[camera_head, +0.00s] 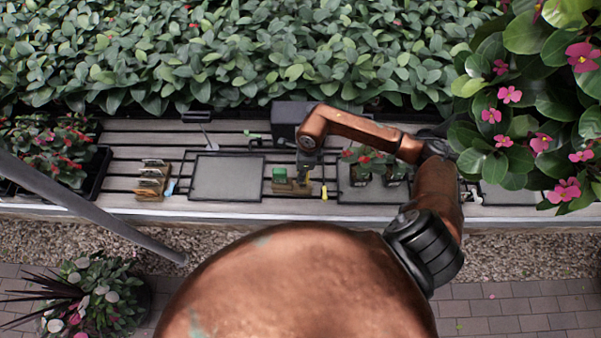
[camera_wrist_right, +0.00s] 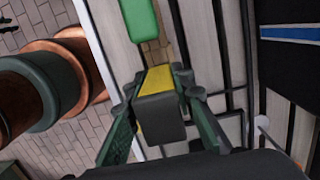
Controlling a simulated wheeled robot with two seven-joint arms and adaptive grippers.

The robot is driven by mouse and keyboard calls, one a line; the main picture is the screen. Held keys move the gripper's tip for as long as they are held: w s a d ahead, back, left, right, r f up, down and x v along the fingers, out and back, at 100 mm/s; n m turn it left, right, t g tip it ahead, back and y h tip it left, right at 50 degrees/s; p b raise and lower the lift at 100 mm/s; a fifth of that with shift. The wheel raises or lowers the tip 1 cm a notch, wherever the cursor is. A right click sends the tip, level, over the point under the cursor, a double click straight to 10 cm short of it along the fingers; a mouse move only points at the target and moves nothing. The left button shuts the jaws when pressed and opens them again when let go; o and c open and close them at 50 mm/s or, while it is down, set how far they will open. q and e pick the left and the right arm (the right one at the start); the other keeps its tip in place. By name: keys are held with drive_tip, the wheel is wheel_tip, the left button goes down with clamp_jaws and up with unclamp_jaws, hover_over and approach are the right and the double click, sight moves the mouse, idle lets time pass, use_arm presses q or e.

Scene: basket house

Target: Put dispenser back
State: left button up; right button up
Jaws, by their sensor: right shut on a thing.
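My right gripper (camera_head: 308,174) reaches down to the slatted bench beside a small wooden holder (camera_head: 287,189) with a green block (camera_head: 279,175) on it. In the right wrist view my right gripper (camera_wrist_right: 163,130) has a finger on each side of a dark grey and yellow block (camera_wrist_right: 160,112), seemingly the dispenser, and is shut on it. The green block (camera_wrist_right: 142,18) and some wood show just beyond the held block. I cannot tell if the held block touches the wood. My left gripper is not in view.
The bench has flat dark trays (camera_head: 228,178), a wooden rack (camera_head: 153,181) at left, and potted red flowers (camera_head: 364,160) right of the gripper. A dark box (camera_head: 288,118) stands behind. A yellow-handled tool (camera_head: 324,192) lies close by. Pink-flowered foliage (camera_head: 530,110) overhangs at right.

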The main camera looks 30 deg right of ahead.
drive_tip(key=shift+f, duration=0.15)
drive_tip(key=shift+f+b, duration=1.05)
drive_tip(key=shift+f, duration=0.1)
drive_tip(key=shift+f, duration=0.15)
drive_tip(key=shift+f+b, duration=1)
drive_tip(key=shift+f, duration=0.05)
drive_tip(key=o, duration=1)
drive_tip(key=shift+o, duration=0.2)
